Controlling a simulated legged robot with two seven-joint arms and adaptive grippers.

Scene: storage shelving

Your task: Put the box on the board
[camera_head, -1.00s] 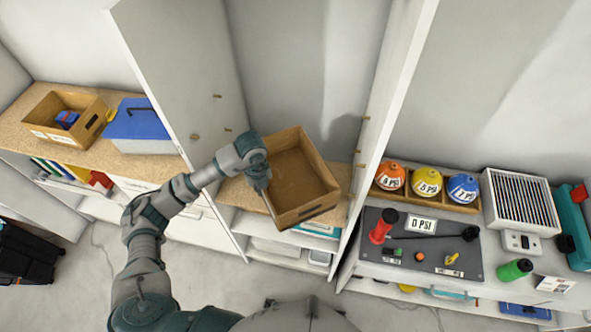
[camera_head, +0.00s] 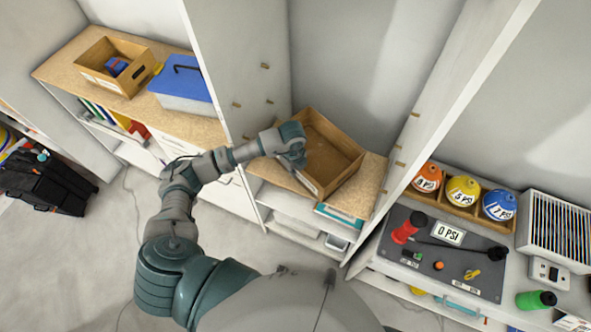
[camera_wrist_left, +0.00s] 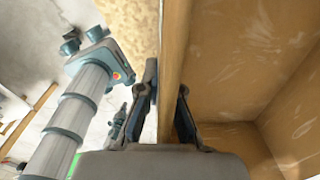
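The box (camera_head: 337,148) is an open, empty brown wooden box. It is over the middle wooden board (camera_head: 371,185), between two tall white panels, and sits askew to it. I cannot tell whether its whole base touches the board. My left gripper (camera_head: 297,160) is at the box's left wall. In the left wrist view the fingers (camera_wrist_left: 166,85) lie on either side of that wall, shut on it, and the box's inside (camera_wrist_left: 235,60) fills the right side. My right gripper is not in view.
Tall white panels (camera_head: 238,75) and (camera_head: 455,95) with wooden pegs flank the board. A second wooden box (camera_head: 135,80) and a blue-lidded case (camera_head: 183,90) stand on the left shelf. A grey pressure panel (camera_head: 440,255) and coloured balls (camera_head: 463,190) are at right.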

